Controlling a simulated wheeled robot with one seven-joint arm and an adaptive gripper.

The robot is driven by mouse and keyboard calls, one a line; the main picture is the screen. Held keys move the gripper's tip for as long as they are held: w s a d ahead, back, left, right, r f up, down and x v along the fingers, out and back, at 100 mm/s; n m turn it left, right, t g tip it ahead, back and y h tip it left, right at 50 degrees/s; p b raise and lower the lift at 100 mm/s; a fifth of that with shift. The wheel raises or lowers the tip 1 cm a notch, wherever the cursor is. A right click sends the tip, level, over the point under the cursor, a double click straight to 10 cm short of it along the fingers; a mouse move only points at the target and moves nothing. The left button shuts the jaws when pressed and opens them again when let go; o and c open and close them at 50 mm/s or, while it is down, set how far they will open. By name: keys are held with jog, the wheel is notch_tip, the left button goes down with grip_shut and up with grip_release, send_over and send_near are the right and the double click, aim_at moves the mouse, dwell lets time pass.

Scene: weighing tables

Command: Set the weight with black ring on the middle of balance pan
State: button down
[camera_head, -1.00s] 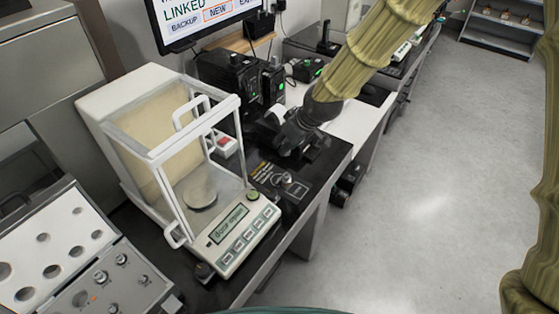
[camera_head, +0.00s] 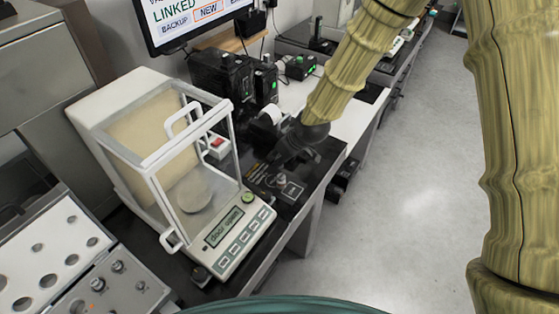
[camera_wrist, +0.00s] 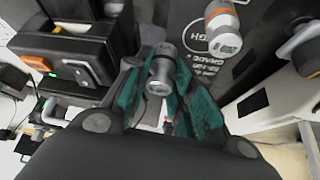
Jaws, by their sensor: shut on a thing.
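My gripper (camera_wrist: 160,95) has teal fingers, which are closed around a small silver weight (camera_wrist: 162,72). Its ring looks dark, but the colour is hard to tell. In the head view my dark gripper (camera_head: 288,165) points down over the black mat, right of the balance. The balance (camera_head: 238,238) has a clear enclosure with white frames and handles. Its round metal pan (camera_head: 196,193) shows inside and looks bare. The pan lies left of my gripper.
Another silver weight, with an orange ring (camera_wrist: 222,28), stands on the black mat near my gripper. Black boxes (camera_head: 225,75) and a monitor (camera_head: 190,20) stand behind. A weight case (camera_head: 60,255) lies at the lower left. The floor at right is open.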

jog(key=shift+f, duration=1.15)
jog(key=shift+f, duration=0.15)
jog(key=c, duration=1.2)
grip_release()
jog(key=shift+r, duration=0.2)
jog(key=b+v, duration=0.2)
jog(key=v, duration=1)
jog(key=shift+f, duration=0.1)
